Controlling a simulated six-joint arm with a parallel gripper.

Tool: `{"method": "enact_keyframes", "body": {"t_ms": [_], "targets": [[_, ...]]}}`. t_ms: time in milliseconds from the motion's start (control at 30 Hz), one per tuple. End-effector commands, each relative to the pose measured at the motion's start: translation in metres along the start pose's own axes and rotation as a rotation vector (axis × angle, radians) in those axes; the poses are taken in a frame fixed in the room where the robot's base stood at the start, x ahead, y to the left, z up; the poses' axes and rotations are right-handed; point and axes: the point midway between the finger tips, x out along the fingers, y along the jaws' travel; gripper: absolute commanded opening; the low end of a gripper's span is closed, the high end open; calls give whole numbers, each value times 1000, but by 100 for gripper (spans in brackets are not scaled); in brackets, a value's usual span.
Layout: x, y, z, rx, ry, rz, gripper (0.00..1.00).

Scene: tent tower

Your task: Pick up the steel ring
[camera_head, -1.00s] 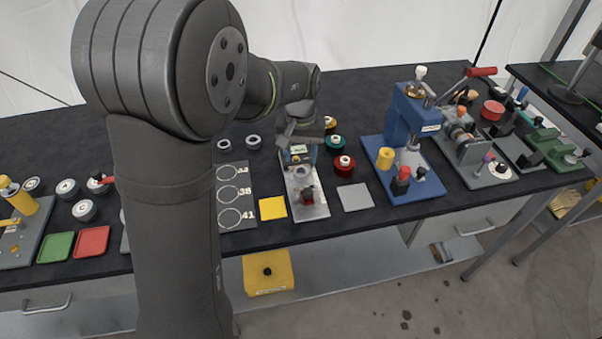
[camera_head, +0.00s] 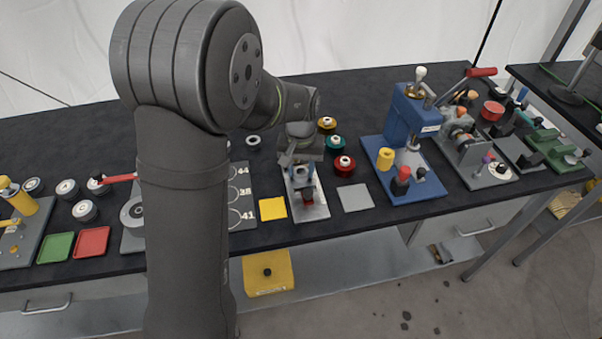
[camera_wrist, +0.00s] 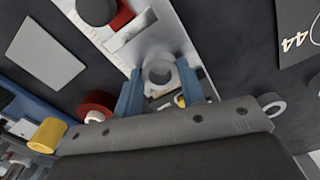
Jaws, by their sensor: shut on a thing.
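A grey steel ring (camera_wrist: 158,74) sits between the two blue fingertips of my gripper (camera_wrist: 160,88) in the wrist view. The fingers are shut on it, one on each side. In the head view my gripper (camera_head: 303,178) is low over a silver fixture plate (camera_head: 312,212), and the ring cannot be made out clearly there. A second grey ring (camera_head: 253,141) lies on the black table behind and left of the gripper; a loose ring also shows at the right of the wrist view (camera_wrist: 272,106).
A red block (camera_head: 307,197) stands on the plate just in front of the gripper. Red (camera_head: 344,166), teal (camera_head: 335,143) and yellow (camera_head: 327,124) spools stand close on the right. A numbered board (camera_head: 241,185) and yellow pad (camera_head: 272,209) lie left; a grey pad (camera_head: 356,197) and blue press (camera_head: 408,130) right.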

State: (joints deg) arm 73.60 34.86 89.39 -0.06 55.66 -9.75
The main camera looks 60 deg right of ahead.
Motion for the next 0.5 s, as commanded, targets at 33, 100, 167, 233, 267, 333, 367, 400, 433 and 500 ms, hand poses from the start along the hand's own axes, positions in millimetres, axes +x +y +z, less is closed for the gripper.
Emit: {"method": "enact_keyframes", "body": {"t_ms": [33, 100, 167, 233, 267, 333, 367, 400, 433, 500], "targets": [[0, 0, 0, 0, 1, 0, 7], [-1, 0, 0, 0, 1, 0, 7], [-2, 0, 0, 0, 1, 0, 7], [-4, 0, 0, 0, 1, 0, 7], [-6, 0, 0, 0, 1, 0, 7], [-13, 0, -1, 0, 3, 0, 7], [-17, 0, -1, 0, 4, 0, 7], [-23, 0, -1, 0, 4, 0, 7], [-29, 0, -1, 0, 5, 0, 7], [-43, 0, -1, 0, 4, 0, 7]]}}
